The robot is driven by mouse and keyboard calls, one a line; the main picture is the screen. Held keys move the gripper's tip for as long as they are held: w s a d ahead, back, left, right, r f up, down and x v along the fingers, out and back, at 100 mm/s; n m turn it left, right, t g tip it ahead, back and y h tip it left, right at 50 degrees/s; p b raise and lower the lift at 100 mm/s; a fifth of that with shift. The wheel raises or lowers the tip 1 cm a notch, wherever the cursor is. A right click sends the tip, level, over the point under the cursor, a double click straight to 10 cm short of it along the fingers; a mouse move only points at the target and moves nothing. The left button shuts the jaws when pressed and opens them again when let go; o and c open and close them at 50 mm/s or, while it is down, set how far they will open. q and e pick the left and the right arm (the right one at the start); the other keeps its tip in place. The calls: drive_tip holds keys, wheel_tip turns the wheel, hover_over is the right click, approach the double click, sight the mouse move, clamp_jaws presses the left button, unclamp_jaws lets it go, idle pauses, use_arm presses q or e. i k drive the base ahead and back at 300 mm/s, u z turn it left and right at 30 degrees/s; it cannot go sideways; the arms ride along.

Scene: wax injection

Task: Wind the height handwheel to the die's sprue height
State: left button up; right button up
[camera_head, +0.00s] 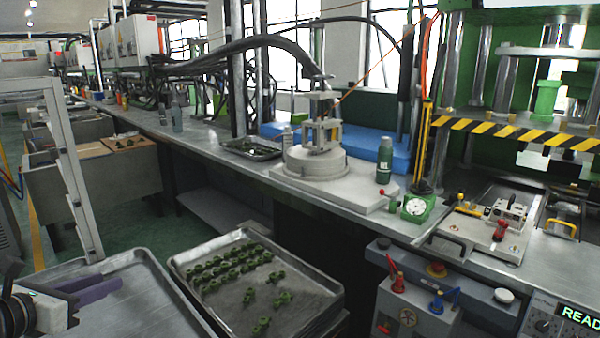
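A small brown round wheel or knob (408,316) sits on the front of the grey control box (418,300) at the bottom right; I cannot tell if it is the height handwheel. A white dial (415,207) in a green housing stands at the foot of an upright yellow scale (425,125). A red-tipped lever (378,196) is just left of it. The die (508,212), a pale block with a red clamp, rests on a plate on the bench. My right gripper is not in view.
A metal tray of green parts (318,308) and an empty-looking tray (150,295) stand in front. A round grey fixture (315,165), a green bottle (384,160) and a striped press bar (520,134) crowd the bench. Red and blue valve handles (437,303) stick up from the control box.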

sight(422, 184)
drive_tip(key=i, duration=1.25)
drive_tip(key=z, duration=1.15)
drive_tip(key=i, duration=0.7)
drive_tip(key=z, duration=0.75)
